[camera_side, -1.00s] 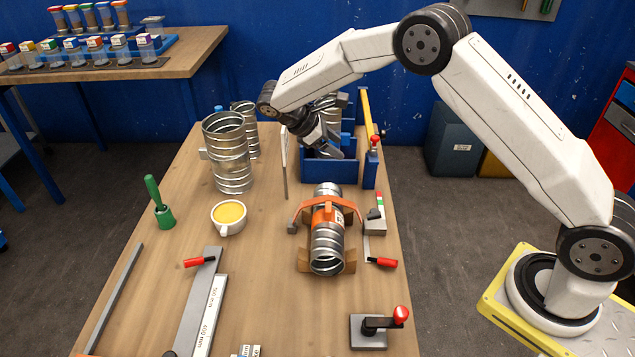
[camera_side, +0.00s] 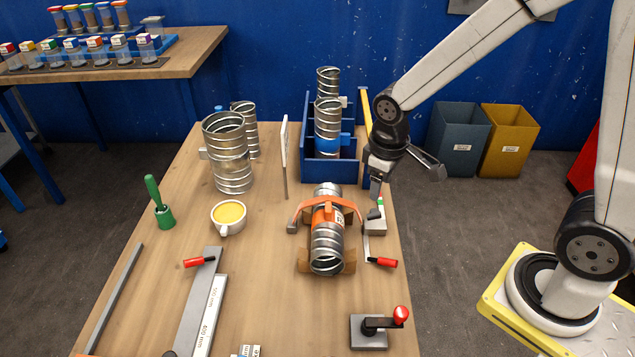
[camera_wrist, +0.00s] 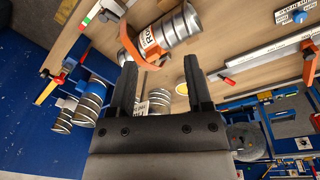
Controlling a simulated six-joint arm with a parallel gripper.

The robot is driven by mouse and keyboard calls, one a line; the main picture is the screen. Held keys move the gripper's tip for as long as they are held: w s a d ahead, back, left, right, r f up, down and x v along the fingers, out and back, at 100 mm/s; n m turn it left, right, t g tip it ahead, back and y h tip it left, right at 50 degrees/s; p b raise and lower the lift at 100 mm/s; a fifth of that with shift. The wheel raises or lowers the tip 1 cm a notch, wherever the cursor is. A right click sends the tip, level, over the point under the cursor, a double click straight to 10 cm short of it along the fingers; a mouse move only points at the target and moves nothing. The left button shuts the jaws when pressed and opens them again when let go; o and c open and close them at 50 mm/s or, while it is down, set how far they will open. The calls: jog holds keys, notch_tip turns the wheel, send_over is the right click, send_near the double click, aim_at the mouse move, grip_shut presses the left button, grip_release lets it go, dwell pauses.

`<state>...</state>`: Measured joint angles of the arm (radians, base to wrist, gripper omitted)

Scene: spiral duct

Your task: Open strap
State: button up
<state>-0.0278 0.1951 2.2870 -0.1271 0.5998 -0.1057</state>
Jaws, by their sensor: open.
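An orange strap (camera_side: 331,205) arches over a silver spiral duct (camera_side: 327,262) that lies in a wooden cradle (camera_side: 349,263) on the bench. The strap and duct also show at the top of the wrist view, the strap (camera_wrist: 130,45) left of the bare duct end (camera_wrist: 178,27). My gripper (camera_side: 378,180) is beyond and right of the strap, above the bench's right edge, apart from the strap. In the wrist view my gripper (camera_wrist: 160,80) has its two dark fingers spread, with nothing held between them. The strap's fastening is too small to make out.
A small clamp with a red-green gauge (camera_side: 377,215) stands right of the duct. A blue bin (camera_side: 318,172) with upright ducts is behind. A red-handled lever (camera_side: 378,328) is at front right.

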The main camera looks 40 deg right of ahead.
jog(key=s+m+t, duration=0.1)
jog(key=s, duration=0.1)
jog(key=s+m, duration=0.1)
jog(key=s, duration=0.2)
jog(key=shift+s+a+f+m+t+y, duration=0.1)
jog(key=shift+s+a+m+t+y, duration=0.05)
jog(key=shift+m+t+y, duration=0.25)
jog(key=c, duration=0.6)
jog(key=shift+f, duration=0.1)
grip_shut()
jog(key=w+d+f+m+t+y, duration=0.2)
jog(key=w+d+f+m+y, duration=0.1)
jog(key=d+f+m, duration=0.7)
jog(key=w+d+f+m+t+y, duration=0.3)
jog(key=d+f+m, duration=0.8)
jog(key=m, duration=0.4)
jog(key=shift+w+d+y, duration=0.3)
jog(key=shift+w+d, duration=0.05)
jog(key=shift+d, duration=0.1)
